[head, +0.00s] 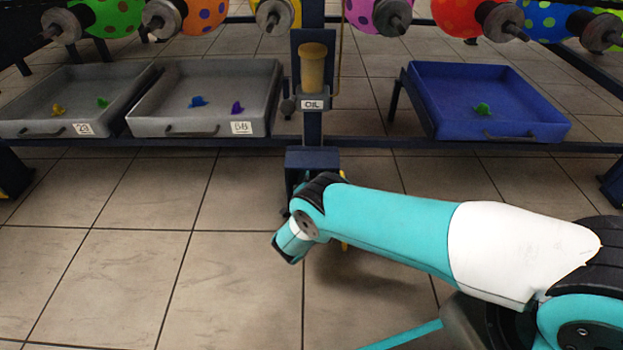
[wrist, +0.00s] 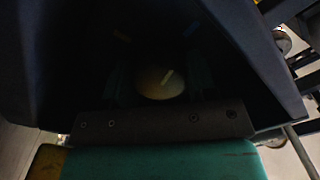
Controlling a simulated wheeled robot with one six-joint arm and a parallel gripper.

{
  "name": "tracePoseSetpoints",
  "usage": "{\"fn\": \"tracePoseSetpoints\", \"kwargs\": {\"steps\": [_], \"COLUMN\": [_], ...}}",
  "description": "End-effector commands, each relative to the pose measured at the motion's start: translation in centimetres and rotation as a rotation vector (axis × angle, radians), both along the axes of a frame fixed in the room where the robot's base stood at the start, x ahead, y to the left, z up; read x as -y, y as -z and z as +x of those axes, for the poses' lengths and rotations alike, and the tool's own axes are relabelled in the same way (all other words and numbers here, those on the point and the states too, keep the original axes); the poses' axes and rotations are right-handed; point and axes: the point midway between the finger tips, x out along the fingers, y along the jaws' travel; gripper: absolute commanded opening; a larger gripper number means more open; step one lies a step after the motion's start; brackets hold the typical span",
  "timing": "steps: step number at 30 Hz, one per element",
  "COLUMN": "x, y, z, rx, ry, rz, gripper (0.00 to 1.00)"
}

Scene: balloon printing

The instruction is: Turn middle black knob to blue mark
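In the wrist view, a dark blue housing (wrist: 60,60) fills most of the picture, and its inside is deep in shadow. A dim brownish round shape (wrist: 160,84) with a pale streak shows in the middle; I cannot tell for sure that it is the middle black knob. A faint bluish streak (wrist: 192,30) lies above it to the right. My gripper (wrist: 158,78) points into this housing, with dim teal shapes on both sides of the round shape. Its opening and any contact are too dark to tell. In the head view my arm hides the gripper below the dark box (head: 312,158).
An amber oil cup (head: 313,68) with an OIL label stands on the post above. Two grey trays (head: 160,128) at left and a blue tray (head: 500,132) at right hold small balloon-like pieces. Coloured balloons (head: 205,14) line the top. Tiled floor is open at lower left.

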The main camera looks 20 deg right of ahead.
Motion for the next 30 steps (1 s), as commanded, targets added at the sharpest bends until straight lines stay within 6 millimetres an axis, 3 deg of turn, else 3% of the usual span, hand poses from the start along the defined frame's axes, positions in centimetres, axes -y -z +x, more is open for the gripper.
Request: {"fn": "tracePoseSetpoints", "kwargs": {"steps": [1, 3, 8, 16, 25, 26, 28, 30], "x": [-0.01, -0.02, -0.03, -0.03, -0.09, -0.09, -0.08, -0.06], "y": [0.01, 0.02, -0.27, -0.22, 0.01, 0.01, 0.02, 0.01], "z": [-0.01, -0.01, -0.01, -0.03, 0.02, 0.02, 0.02, 0.01], "rx": [0.0, 0.0, 0.011, 0.079, 0.084, 0.084, 0.084, 0.083], "ry": [0.0, 0.0, 0.001, 0.0, -0.001, -0.001, -0.001, 0.0], "rz": [0.0, 0.0, 0.031, 0.244, 0.258, 0.258, 0.258, 0.257], "gripper": [0.41, 0.26, 0.26, 0.26, 0.26, 0.57, 0.73, 0.76]}}
